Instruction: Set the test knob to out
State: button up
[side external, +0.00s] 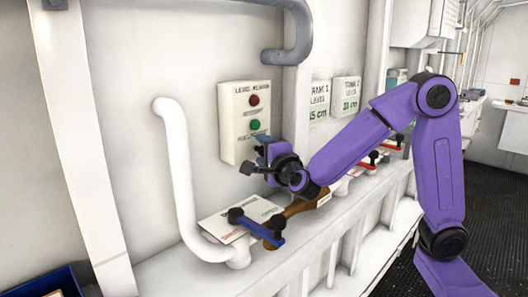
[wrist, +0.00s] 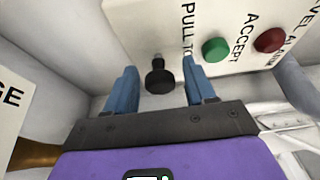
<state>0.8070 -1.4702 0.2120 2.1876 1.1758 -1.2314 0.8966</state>
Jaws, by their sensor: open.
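The test knob (wrist: 160,82) is a black round knob on a short stem at the lettered "PULL TO" edge of the white panel (wrist: 228,18). In the wrist view it sits between the two blue fingers of my open gripper (wrist: 160,70), with a gap on each side. In the side view my gripper (side external: 256,157) is at the lower right of the panel (side external: 237,111), and I cannot clearly make out the knob there.
The panel has a green button (wrist: 215,49) and a red lamp or button (wrist: 269,40). A white pipe (side external: 178,180) rises to the left. A grey pipe (side external: 299,35) bends above.

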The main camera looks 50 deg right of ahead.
grip_shut()
jog(key=shift+s, duration=1.7)
grip_release()
jog(key=shift+s, duration=0.1)
jog(key=v, duration=1.7)
jog(key=shift+s, duration=0.15)
jog(key=shift+a, duration=0.1)
